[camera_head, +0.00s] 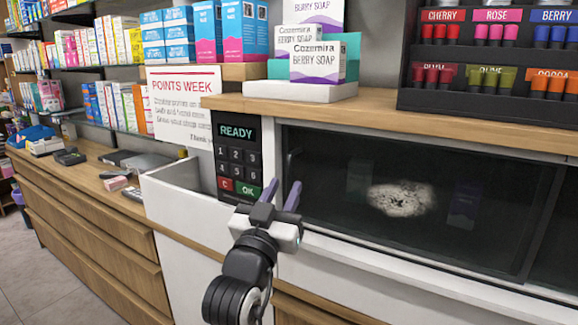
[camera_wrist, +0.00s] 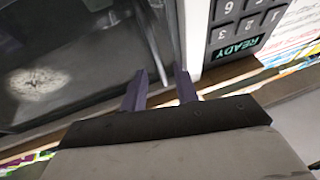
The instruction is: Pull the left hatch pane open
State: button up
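The left hatch pane (camera_head: 330,175) is a dark glass pane in a dark frame, set in the white counter front; it looks shut. It bears a pale speckled patch and fills the left of the wrist view (camera_wrist: 75,60). My gripper (camera_head: 282,187) is in front of that edge, just right of the keypad. Its two purple fingers are apart, and in the wrist view (camera_wrist: 160,72) the bar's end shows between them. I cannot tell whether they touch it.
The keypad (camera_head: 238,158) reads READY and stands close left of my gripper. A wooden ledge (camera_head: 400,115) above the pane bears soap boxes (camera_head: 318,62) and a dark lipstick rack (camera_head: 490,95). Part of another dark pane (camera_head: 566,235) shows at far right.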

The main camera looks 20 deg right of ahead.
aim_at(288, 181)
jog(key=shift+p+x, duration=0.35)
jog(key=shift+x, duration=1.5)
grip_shut()
